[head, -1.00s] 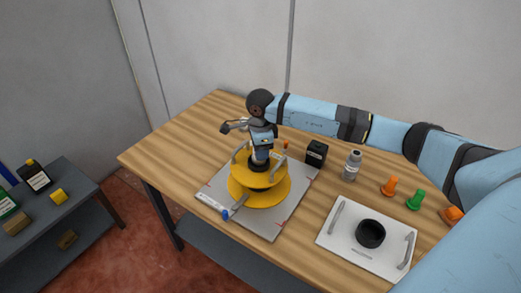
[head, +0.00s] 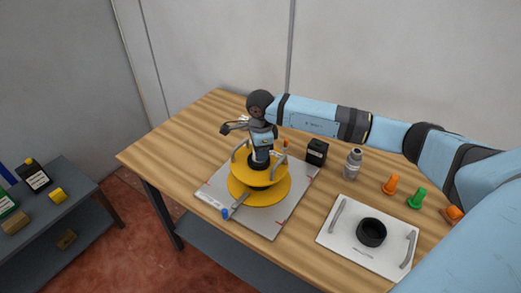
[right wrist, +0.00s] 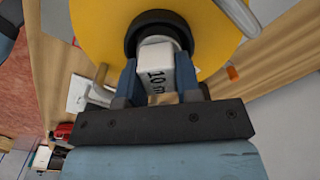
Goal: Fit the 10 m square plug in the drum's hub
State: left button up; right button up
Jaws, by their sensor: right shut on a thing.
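The yellow drum (head: 259,191) stands on a white board on the wooden table, with a black hub at its top middle. In the right wrist view, the drum (right wrist: 95,30) and the black hub ring (right wrist: 130,38) lie just beyond my fingers. My right gripper (head: 261,147) is over the hub, pointing down. In the right wrist view, my right gripper (right wrist: 157,80) is shut on the white square plug (right wrist: 158,62), marked "10 m". The plug's far end is at the hub's opening; I cannot tell how deep it sits. My left gripper is not in view.
Grey handles (head: 281,161) rise beside the hub. A black box (head: 316,152), a grey bottle (head: 352,164), and orange and green pegs (head: 415,198) stand to the right. A white tray (head: 340,238) holds a black ring (head: 371,232). The table's left end is clear.

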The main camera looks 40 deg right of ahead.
jog(key=o, duration=0.7)
jog(key=shift+r, duration=0.1)
jog(key=shift+r+p, duration=0.95)
jog(key=shift+r, duration=0.7)
notch_tip(320, 180, up, 8)
jog(key=p, duration=0.3)
jog(key=shift+f+p, duration=0.25)
jog(key=shift+p, duration=0.1)
